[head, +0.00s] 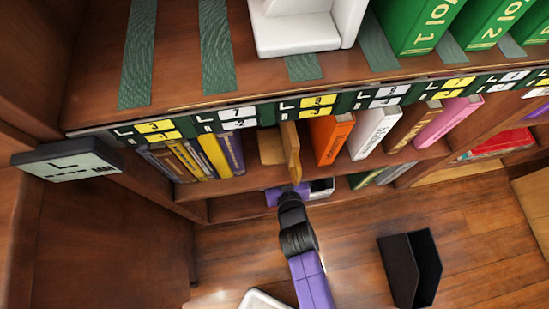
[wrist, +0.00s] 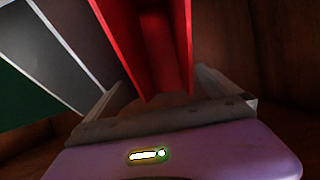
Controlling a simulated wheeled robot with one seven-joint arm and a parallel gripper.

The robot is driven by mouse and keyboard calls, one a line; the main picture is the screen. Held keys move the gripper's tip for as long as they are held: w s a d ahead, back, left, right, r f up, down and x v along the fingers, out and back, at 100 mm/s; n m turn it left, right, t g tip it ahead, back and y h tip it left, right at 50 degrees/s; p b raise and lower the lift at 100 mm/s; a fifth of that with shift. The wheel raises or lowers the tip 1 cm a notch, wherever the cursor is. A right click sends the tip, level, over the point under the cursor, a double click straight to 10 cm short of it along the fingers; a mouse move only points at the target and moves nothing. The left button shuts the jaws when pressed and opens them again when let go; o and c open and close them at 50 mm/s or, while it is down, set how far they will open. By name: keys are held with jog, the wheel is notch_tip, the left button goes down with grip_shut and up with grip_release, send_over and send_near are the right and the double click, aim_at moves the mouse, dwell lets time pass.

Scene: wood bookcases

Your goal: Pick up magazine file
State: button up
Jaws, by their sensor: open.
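A red, open-fronted upright holder that looks like a magazine file (wrist: 120,40) stands straight ahead in the wrist view. My gripper (wrist: 155,97) is open, its pale fingers spread to either side of the holder's lower part. I cannot tell whether they touch it. In the head view my purple wrist (head: 287,193) reaches into the lower shelf bay, and the shelf above hides the red holder.
Dark, pale and green book-like spines (wrist: 55,50) stand close left of the red holder in the wrist view. Several books (head: 385,130) and a tan wooden piece (head: 288,150) fill the shelf above my wrist. Wooden floor (head: 350,225) is clear beside my arm.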

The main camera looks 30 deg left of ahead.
jog(key=b+x, duration=0.3)
jog(key=x, duration=0.3)
jog(key=shift+a+f, duration=0.15)
jog(key=shift+a, duration=0.2)
jog(key=shift+w, duration=0.1)
jog(key=c, duration=2.1)
